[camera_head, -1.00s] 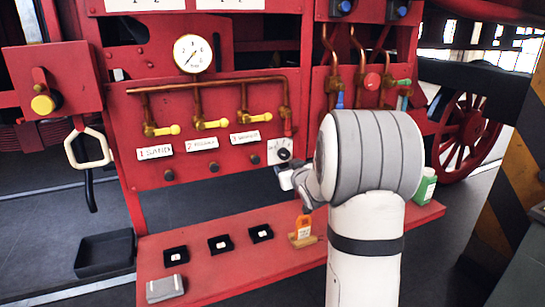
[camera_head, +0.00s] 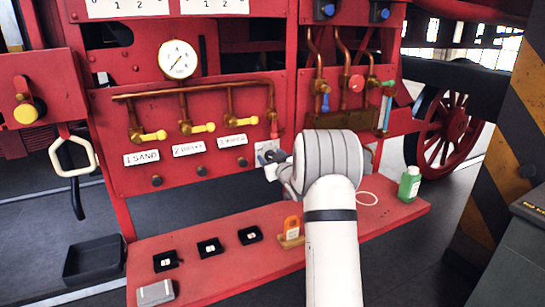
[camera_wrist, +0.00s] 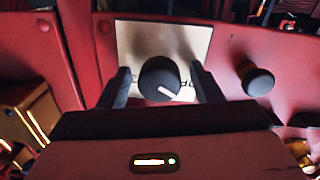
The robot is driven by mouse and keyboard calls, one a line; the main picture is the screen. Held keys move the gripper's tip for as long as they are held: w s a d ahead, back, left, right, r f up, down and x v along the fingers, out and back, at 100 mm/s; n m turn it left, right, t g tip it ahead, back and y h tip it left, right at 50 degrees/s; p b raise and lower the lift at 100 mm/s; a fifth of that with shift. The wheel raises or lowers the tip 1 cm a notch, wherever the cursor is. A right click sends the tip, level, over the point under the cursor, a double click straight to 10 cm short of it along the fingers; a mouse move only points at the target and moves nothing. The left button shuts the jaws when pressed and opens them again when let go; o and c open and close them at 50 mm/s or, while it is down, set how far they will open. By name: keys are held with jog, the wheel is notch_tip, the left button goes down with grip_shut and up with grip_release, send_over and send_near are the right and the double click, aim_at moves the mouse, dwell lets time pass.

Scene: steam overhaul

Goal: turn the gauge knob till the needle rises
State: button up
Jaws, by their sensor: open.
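The gauge knob (camera_wrist: 160,79) is black and round with a white pointer mark, on a pale plate (camera_wrist: 190,40) in the wrist view. The mark points to the lower right. My gripper (camera_wrist: 163,88) is open, one finger on each side of the knob; I cannot tell if they touch it. In the head view my gripper (camera_head: 272,157) is at the plate and mostly covers the knob. The round white gauge (camera_head: 178,59) sits higher to the left, its thin dark needle seeming to slant to the lower left.
Another black knob (camera_wrist: 257,80) stands close to the right finger in the wrist view. Copper pipes with yellow-handled valves (camera_head: 154,136) run left of my gripper. The red shelf (camera_head: 215,285) below holds black trays, an orange tag (camera_head: 291,226) and a green bottle (camera_head: 409,184).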

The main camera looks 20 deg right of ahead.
jog(key=c, duration=1)
